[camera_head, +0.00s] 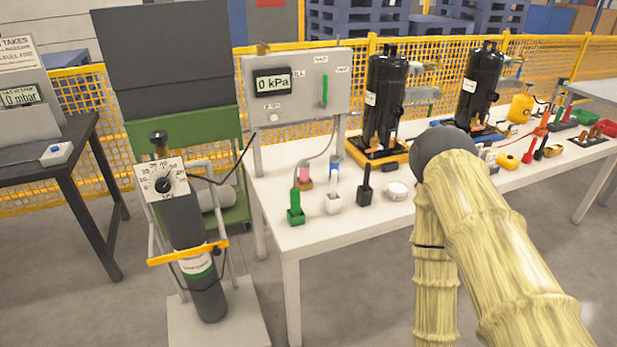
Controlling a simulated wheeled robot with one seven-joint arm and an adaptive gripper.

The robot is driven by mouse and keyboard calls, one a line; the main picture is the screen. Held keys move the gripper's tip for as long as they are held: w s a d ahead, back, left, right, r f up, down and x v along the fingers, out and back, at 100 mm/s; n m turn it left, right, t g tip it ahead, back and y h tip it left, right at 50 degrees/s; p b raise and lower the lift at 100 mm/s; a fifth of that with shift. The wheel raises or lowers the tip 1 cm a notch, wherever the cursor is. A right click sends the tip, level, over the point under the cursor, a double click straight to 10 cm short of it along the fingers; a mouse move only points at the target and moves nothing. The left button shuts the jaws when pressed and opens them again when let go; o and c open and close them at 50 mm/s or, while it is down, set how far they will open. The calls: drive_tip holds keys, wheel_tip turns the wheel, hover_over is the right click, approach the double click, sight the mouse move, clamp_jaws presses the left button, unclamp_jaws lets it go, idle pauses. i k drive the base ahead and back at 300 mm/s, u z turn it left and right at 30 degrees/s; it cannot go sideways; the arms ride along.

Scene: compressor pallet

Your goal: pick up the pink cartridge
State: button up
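A small pink piece (304,173), which looks like the pink cartridge, stands upright in a brown-orange holder (306,184) on the white table (265,192). It is near the table's left end, below the grey gauge panel. My arm, in a yellowish sleeve, bends at a dark joint on the right. My gripper is not in view, so its state is hidden.
A black piece in a black holder (365,188) and a round white item (397,190) stand further right. Two black compressors (386,95) (480,88) stand behind. A gas cylinder on a cart (195,260) stands left of the table. The table's front left is clear.

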sight(303, 167)
drive_tip(key=u, duration=0.5)
drive_tip(key=k, duration=0.6)
drive_tip(key=u, duration=0.9)
drive_tip(key=i, duration=0.65)
drive_tip(key=z, duration=0.6)
drive_tip(key=i, duration=0.65)
drive_tip(key=z, duration=0.7)
